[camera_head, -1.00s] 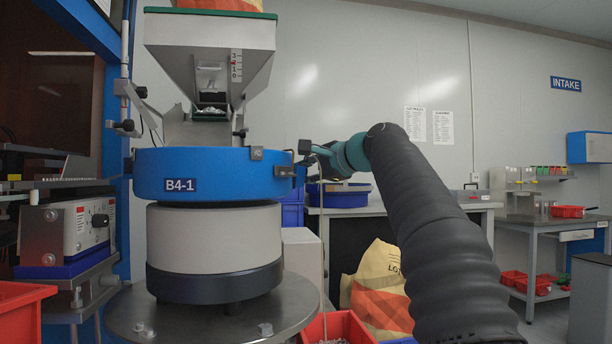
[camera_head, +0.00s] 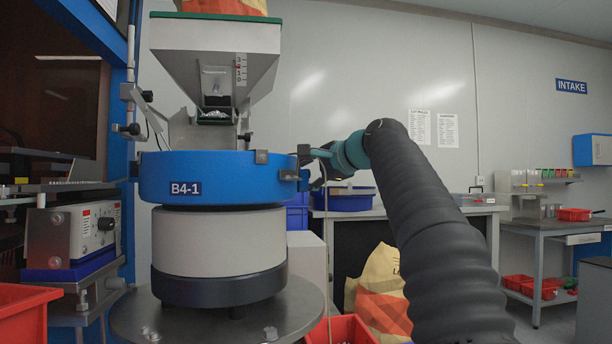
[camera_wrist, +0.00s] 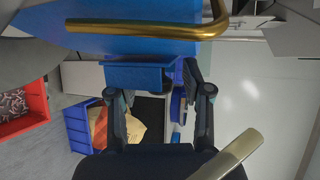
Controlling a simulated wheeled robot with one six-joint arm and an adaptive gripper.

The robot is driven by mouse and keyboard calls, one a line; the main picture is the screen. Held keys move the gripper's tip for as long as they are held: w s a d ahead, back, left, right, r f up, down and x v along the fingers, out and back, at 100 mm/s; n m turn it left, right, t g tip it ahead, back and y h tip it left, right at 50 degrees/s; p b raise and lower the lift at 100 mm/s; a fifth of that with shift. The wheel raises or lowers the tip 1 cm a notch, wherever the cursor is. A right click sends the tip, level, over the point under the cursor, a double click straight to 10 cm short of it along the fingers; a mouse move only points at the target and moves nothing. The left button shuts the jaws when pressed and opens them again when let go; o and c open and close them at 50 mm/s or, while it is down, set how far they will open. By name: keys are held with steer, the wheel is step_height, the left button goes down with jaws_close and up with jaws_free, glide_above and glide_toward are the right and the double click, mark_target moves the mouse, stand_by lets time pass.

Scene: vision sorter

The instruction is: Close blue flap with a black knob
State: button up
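A blue bowl labelled B4-1 (camera_head: 215,178) stands on a grey and black drum at the left of the head view. Small dark fittings sit at its right rim, beside my gripper (camera_head: 312,172). In the wrist view my gripper (camera_wrist: 154,88) shows two dark fingers set well apart. A blue flap-like plate (camera_wrist: 138,76) hangs below the blue bowl edge, between and beyond the fingertips. I cannot tell whether a finger touches it.
A brass-coloured bar (camera_wrist: 150,29) crosses the bowl edge close to the wrist camera. A hopper (camera_head: 215,65) stands above the bowl. A red bin (camera_head: 342,329) and a yellow-orange sack (camera_head: 381,285) are below the arm. A workbench (camera_head: 460,212) stands behind.

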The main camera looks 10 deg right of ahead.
steer(key=v, duration=1.2)
stand_by(0.5)
